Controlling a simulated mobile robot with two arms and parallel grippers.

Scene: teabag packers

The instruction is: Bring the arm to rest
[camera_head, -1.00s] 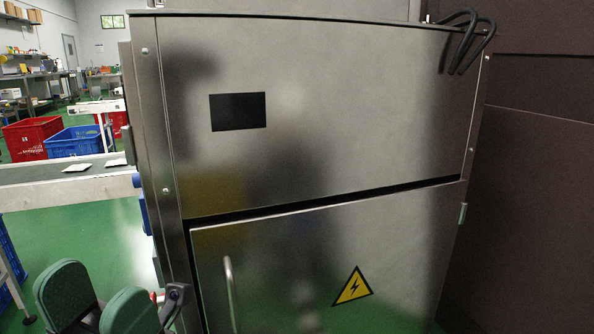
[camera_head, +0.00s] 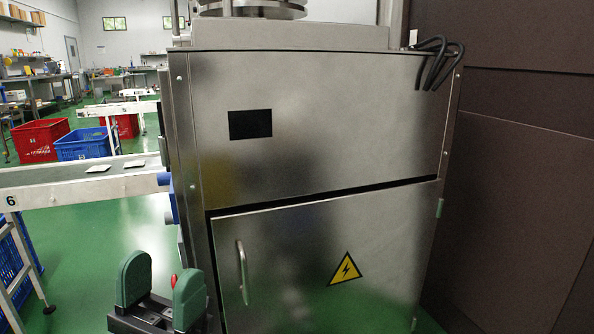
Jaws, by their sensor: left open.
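My left gripper (camera_head: 161,290) shows at the bottom left, in front of the lower left corner of a steel machine cabinet (camera_head: 330,130). Its two green padded fingers stand upright and apart, with nothing between them. A small red part shows just behind the gap between the fingers. The rest of the left arm is below the picture edge. My right gripper is not in the picture.
The cabinet fills the middle, with a door handle (camera_head: 242,272) and a yellow warning sign (camera_head: 345,269). A conveyor (camera_head: 60,183) carrying small white packets runs in from the left. Red (camera_head: 38,138) and blue (camera_head: 83,145) crates stand behind it. A brown wall (camera_head: 520,160) closes the right.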

